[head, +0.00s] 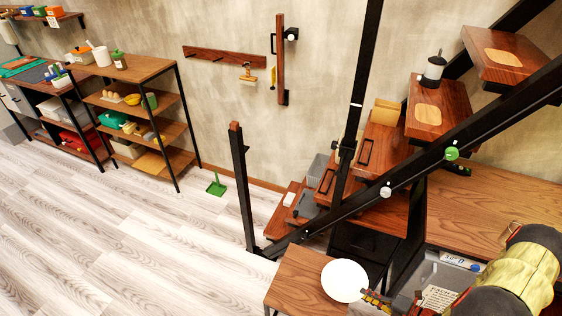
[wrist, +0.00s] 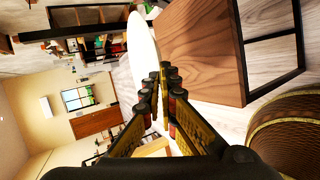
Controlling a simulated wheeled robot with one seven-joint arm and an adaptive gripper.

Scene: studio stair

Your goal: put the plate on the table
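The white round plate (head: 344,281) is held level by its rim, over the right part of a small wooden table (head: 296,283) at the bottom of the head view. In the wrist view the plate (wrist: 143,48) is seen nearly edge-on, beside the brown tabletop (wrist: 200,45) in the sideways picture. My gripper (head: 376,299) is shut on the plate's near rim; its fingertips (wrist: 163,88) pinch it in the wrist view. I cannot tell whether the plate's underside touches the tabletop.
A staircase with wooden treads (head: 436,108) and a black rail (head: 400,178) rises just behind the table. A wider wooden top (head: 490,210) lies to the right, with a grey bin (head: 445,275) by my arm. Shelves (head: 140,95) stand far left; the floor (head: 130,230) between is clear.

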